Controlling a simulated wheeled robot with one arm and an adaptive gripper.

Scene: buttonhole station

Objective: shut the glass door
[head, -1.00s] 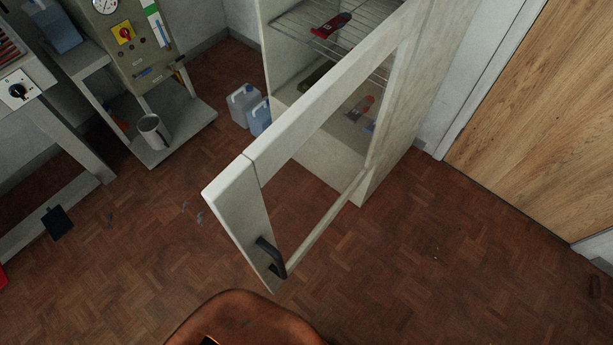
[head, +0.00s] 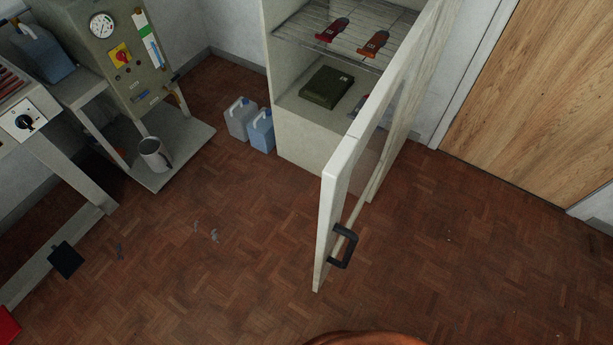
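The glass door (head: 333,197) has a pale frame and stands wide open, seen nearly edge-on. It hangs from the right side of a pale cabinet (head: 308,139), and its free edge points toward the bottom of the head view. A dark handle (head: 343,247) sits low near that free edge. The cabinet front is open, with its wire shelf and lower floor showing. My gripper is not in view, and nothing is seen holding the handle.
Inside the cabinet are a red item (head: 331,30), an orange item (head: 373,43) and a dark green box (head: 327,87). Two jugs (head: 250,122) stand on the floor left of the cabinet. A cup (head: 154,154) sits on a low shelf.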

